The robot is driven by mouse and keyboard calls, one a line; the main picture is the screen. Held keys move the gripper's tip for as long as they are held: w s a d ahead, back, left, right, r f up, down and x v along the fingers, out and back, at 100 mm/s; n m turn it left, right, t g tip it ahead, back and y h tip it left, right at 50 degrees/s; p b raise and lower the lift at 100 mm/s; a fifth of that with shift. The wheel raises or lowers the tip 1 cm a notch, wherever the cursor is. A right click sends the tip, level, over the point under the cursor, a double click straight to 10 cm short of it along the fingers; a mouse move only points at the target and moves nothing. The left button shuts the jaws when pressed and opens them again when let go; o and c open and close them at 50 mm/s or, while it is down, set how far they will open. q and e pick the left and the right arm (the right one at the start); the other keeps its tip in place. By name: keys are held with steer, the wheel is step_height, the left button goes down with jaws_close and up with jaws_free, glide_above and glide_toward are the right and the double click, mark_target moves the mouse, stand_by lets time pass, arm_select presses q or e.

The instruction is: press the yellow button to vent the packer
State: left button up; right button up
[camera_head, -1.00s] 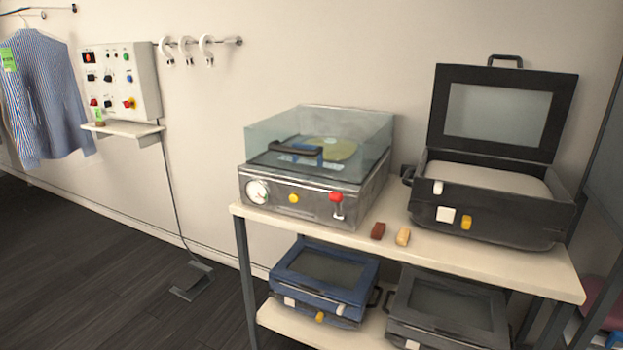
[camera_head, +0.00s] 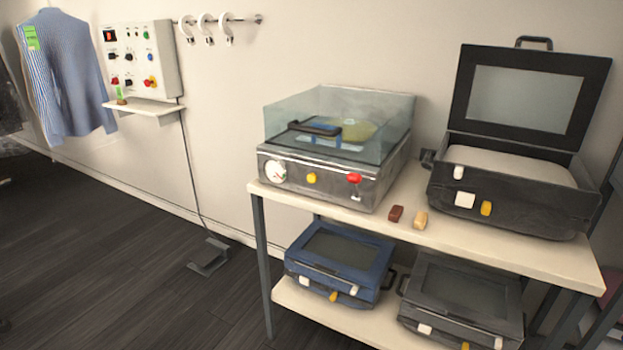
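The packer (camera_head: 335,150) stands on the left part of the shelf top, a metal box with a clear lid that looks closed. A yellow button (camera_head: 311,178) sits on its front panel, between a round white gauge (camera_head: 275,172) and a red-topped lever (camera_head: 354,180). A yellow-green disc (camera_head: 352,130) and something blue show through the lid. Neither of my grippers is in view.
An open black case (camera_head: 505,195) stands right of the packer, with its own yellow knob. Two small blocks (camera_head: 396,214) lie between them. Closed cases (camera_head: 340,262) fill the lower shelf. A control panel (camera_head: 140,60) with a ledge hangs on the wall. A striped shirt (camera_head: 65,75) hangs at left. Dark floor is clear at front left.

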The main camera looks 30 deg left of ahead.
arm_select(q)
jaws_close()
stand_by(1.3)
